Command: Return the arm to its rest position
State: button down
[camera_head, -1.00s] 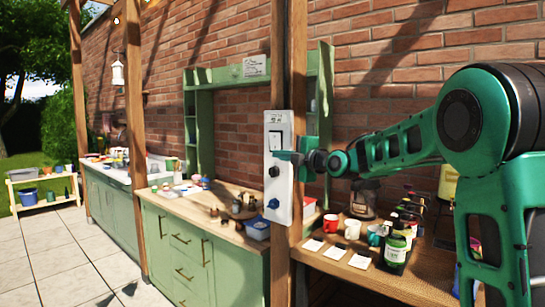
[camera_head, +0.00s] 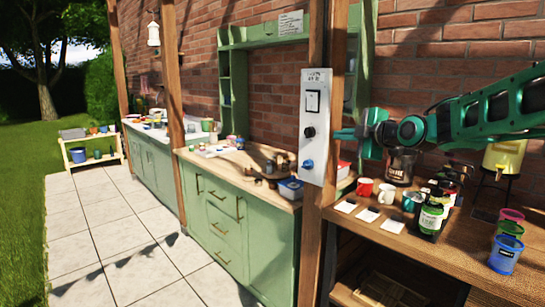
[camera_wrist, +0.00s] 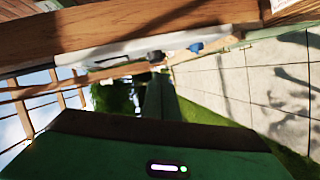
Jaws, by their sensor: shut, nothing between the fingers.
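My green arm reaches in from the right in the head view. My gripper (camera_head: 340,134) is shut and empty. Its tips show just right of the white control panel (camera_head: 316,128), in front of the wooden post; I cannot tell how wide the gap is. The panel carries a switch, a dark knob (camera_head: 309,132) and a blue knob (camera_head: 308,165).
Below the arm, a wooden counter (camera_head: 470,245) holds a red mug (camera_head: 364,188), a white mug (camera_head: 387,194), bottles (camera_head: 431,218), a coffee jar (camera_head: 401,166) and stacked coloured cups (camera_head: 506,248). A yellow dispenser (camera_head: 503,158) stands behind. Paving (camera_head: 110,235) lies open at left.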

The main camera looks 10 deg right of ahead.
jog(key=s+d+f+m+g+h, duration=0.25)
jog(key=s+d+f+m, duration=0.35)
jog(key=s+f, duration=0.3)
jog(key=s+d+f+m+g+h, duration=0.2)
jog(key=s+d+f+m+g, duration=0.35)
jog(key=s, duration=0.55)
jog(key=s+f+m+g, duration=0.2)
jog(key=s+f+m, duration=0.1)
jog(key=s, duration=0.6)
jog(key=s+f+m+g, duration=0.2)
jog(key=s+f+m, duration=0.2)
jog(key=s, duration=0.5)
jog(key=s+f+m+g, duration=0.2)
jog(key=s+f+m, duration=0.2)
jog(key=s, duration=0.6)
jog(key=shift+d+f+m+g, duration=0.25)
jog(key=shift+d+m+g, duration=0.15)
jog(key=shift+m, duration=0.75)
jog(key=shift+a, duration=0.1)
